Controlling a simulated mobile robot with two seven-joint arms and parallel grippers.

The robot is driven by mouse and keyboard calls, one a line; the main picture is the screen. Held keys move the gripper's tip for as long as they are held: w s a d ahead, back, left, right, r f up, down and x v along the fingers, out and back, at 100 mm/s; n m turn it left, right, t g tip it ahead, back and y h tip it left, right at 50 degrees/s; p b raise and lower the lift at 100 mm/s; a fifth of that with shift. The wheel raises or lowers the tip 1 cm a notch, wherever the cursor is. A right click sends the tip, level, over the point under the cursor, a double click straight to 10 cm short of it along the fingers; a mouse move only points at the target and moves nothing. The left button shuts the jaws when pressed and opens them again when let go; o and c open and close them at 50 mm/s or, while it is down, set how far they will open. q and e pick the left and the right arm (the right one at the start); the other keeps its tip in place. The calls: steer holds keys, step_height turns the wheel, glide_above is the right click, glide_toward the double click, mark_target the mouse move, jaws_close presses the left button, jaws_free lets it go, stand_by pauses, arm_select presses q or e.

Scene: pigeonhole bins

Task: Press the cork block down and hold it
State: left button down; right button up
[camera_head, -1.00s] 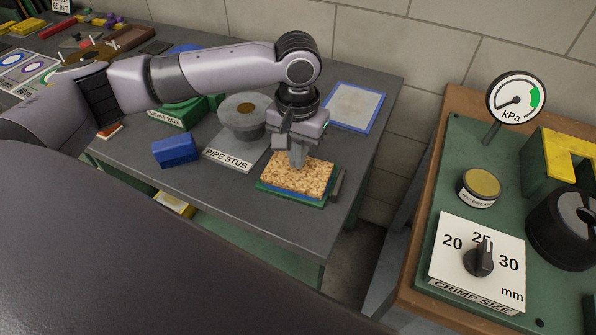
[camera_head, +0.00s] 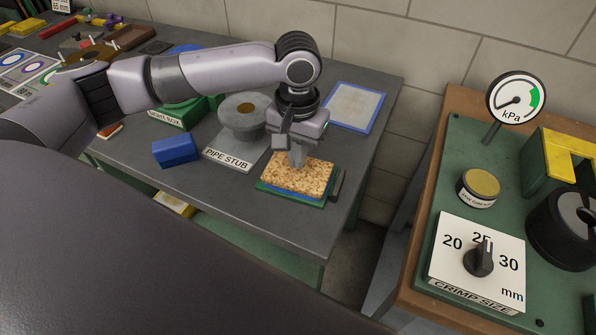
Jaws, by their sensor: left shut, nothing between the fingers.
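The cork block (camera_head: 303,180) is a speckled tan slab near the right end of the grey table. It lies flat on a blue and green base (camera_head: 283,196). My left gripper (camera_head: 297,164) points straight down over the back part of the cork, its fingers shut and empty. The fingertips are at the cork's top face; I cannot tell for certain whether they touch it. My right gripper is not in view.
A grey pipe stub (camera_head: 243,122) and a blue block (camera_head: 175,149) stand left of the cork. A blue-edged panel (camera_head: 354,107) lies behind it. A separate green bench at right carries a kPa gauge (camera_head: 516,98) and a crimp size dial (camera_head: 480,258).

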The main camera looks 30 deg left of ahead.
arm_select(q)
steer(key=shift+f, duration=0.8)
stand_by(0.6)
steer(key=shift+s+f+p, duration=0.2)
steer(key=shift+p, duration=0.9)
stand_by(2.1)
steer(key=shift+r+p, duration=0.1)
steer(key=shift+p, duration=1.1)
stand_by(2.2)
